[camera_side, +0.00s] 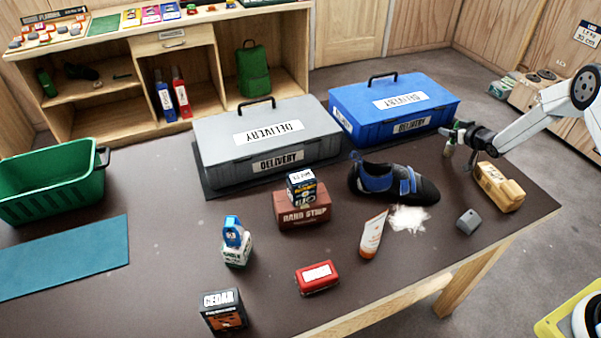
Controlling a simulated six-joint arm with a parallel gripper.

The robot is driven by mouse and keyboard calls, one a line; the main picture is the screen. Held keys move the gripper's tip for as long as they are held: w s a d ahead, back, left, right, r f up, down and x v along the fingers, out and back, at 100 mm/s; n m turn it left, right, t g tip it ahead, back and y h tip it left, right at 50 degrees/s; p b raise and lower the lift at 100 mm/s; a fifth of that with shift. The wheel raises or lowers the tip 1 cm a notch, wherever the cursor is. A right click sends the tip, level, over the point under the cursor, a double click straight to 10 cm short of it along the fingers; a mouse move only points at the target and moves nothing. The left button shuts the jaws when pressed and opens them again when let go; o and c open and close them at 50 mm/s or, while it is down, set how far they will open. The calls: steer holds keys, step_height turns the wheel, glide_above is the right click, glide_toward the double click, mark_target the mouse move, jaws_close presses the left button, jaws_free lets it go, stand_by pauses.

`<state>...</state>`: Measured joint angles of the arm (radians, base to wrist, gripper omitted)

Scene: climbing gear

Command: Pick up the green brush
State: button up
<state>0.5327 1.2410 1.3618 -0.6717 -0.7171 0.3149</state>
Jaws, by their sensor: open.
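My gripper (464,146), dark and small in the picture, is at the right, above the table's far right part, near the blue delivery box's front right corner. Its jaws are open. A small green and pale thing (449,147) shows just left of the jaws. It may be the green brush, but it is too small to tell, and I cannot tell whether the gripper touches it. No other thing on the table clearly looks like a green brush.
A black and blue climbing shoe (395,183), white powder (409,218), a tan block (499,187) and a grey piece (468,221) lie near the gripper. Grey (222,155) and blue (362,127) delivery boxes stand behind. A green crate (50,186) is left.

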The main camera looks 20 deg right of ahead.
jaws_close()
stand_by(0.3)
steer(key=shift+r, duration=0.15)
steer(key=s+a+r, duration=0.5)
steer(key=s+r, duration=0.7)
steer(key=s, duration=0.1)
steer(key=shift+r, duration=0.35)
stand_by(0.4)
stand_by(0.6)
